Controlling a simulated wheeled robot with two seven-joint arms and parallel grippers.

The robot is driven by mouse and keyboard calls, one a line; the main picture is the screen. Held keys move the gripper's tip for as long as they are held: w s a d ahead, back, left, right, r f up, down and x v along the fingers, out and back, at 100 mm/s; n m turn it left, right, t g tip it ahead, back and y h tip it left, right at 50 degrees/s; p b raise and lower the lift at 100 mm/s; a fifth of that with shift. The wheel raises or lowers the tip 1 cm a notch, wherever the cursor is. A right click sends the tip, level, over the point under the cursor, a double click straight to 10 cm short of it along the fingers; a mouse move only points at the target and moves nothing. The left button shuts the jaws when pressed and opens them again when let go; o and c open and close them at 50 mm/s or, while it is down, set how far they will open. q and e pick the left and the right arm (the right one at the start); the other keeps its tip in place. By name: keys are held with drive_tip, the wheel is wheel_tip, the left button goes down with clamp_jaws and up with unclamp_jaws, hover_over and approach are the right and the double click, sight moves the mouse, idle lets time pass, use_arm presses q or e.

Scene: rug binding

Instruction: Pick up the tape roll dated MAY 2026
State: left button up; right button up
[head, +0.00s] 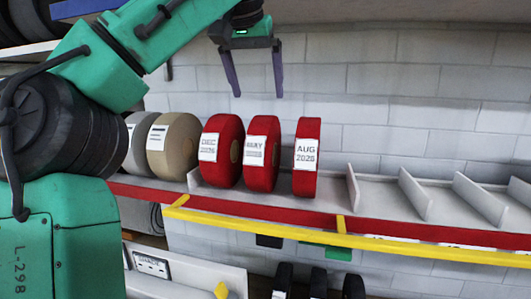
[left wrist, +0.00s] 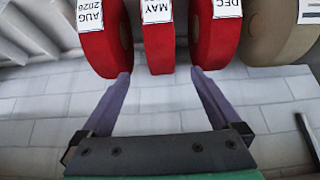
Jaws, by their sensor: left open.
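The red tape roll with the MAY label (head: 261,172) stands upright on the shelf, between the red DEC roll (head: 222,165) and the red AUG roll (head: 306,172). Its year is too small to read surely. My left gripper (head: 258,96) is open and empty, pointing down above the MAY roll. In the left wrist view the MAY roll (left wrist: 160,45) lies between the lines of the two fingers, with its label upside down. The fingertips (left wrist: 160,73) look close to its edge but apart from it. My right gripper is not in view.
A tan roll (head: 174,160) and a grey roll stand left of the red ones. The shelf (head: 380,191) has dividers and empty slots on the right. A yellow rail (head: 300,233) runs along its front. The block wall (head: 420,70) stands behind.

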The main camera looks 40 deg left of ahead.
sight(263, 117)
use_arm(q)
drive_tip(key=x, duration=0.7)
drive_tip(key=w+x, duration=0.1)
drive_tip(key=x, duration=0.3)
drive_tip(key=shift+a+r+p, duration=0.2)
drive_tip(key=shift+a+p, duration=0.1)
drive_tip(key=shift+a, duration=0.1)
drive_tip(key=shift+f, duration=0.35)
drive_tip(key=shift+w+f, duration=0.1)
drive_tip(key=shift+w, duration=0.05)
drive_tip(key=c, duration=0.7)
clamp_jaws()
